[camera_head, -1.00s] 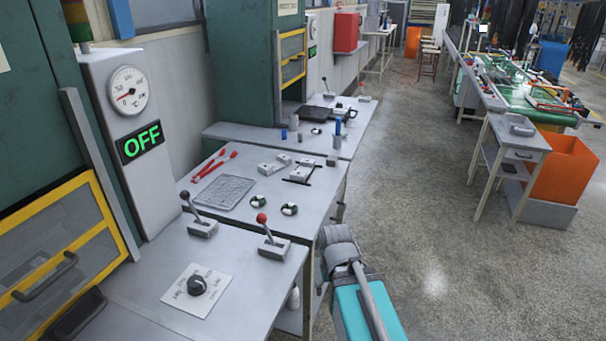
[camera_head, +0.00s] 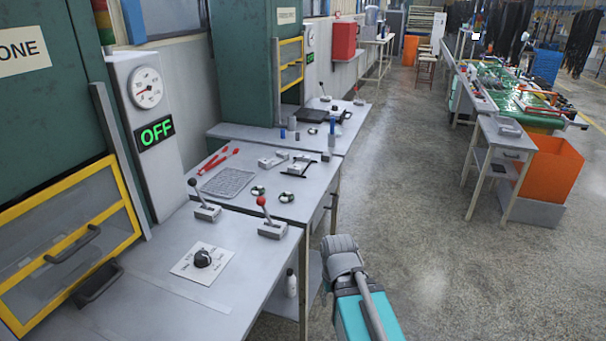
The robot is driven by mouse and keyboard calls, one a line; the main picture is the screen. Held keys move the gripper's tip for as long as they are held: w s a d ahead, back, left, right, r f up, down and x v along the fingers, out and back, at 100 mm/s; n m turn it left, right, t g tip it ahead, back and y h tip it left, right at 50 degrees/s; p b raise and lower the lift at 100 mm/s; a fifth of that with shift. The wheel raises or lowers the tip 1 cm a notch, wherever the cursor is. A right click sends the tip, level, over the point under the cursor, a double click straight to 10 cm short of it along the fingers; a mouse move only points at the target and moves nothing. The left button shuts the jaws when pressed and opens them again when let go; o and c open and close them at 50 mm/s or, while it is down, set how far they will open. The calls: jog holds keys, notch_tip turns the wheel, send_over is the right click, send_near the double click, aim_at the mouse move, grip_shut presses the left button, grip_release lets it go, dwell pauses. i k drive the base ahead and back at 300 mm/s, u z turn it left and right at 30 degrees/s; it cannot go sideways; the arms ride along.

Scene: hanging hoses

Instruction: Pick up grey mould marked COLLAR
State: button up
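Small grey blocks lie on the middle bench, one at the left (camera_head: 272,160) and one with dark bars at the right (camera_head: 299,166). Either could be a mould, but no COLLAR marking can be read from here. Part of my own teal and grey arm (camera_head: 350,290) shows at the bottom, to the right of the benches and apart from these blocks. My gripper's fingertips do not show.
Red tongs (camera_head: 217,160) and a grey mesh pad (camera_head: 228,182) lie behind. An orange bin (camera_head: 550,165) stands right. The aisle floor (camera_head: 430,240) is clear.

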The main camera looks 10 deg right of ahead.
aim_at(302, 160)
jog(key=k, duration=0.6)
jog(key=z, duration=0.6)
jog(key=i, duration=1.4)
jog(key=u, duration=0.7)
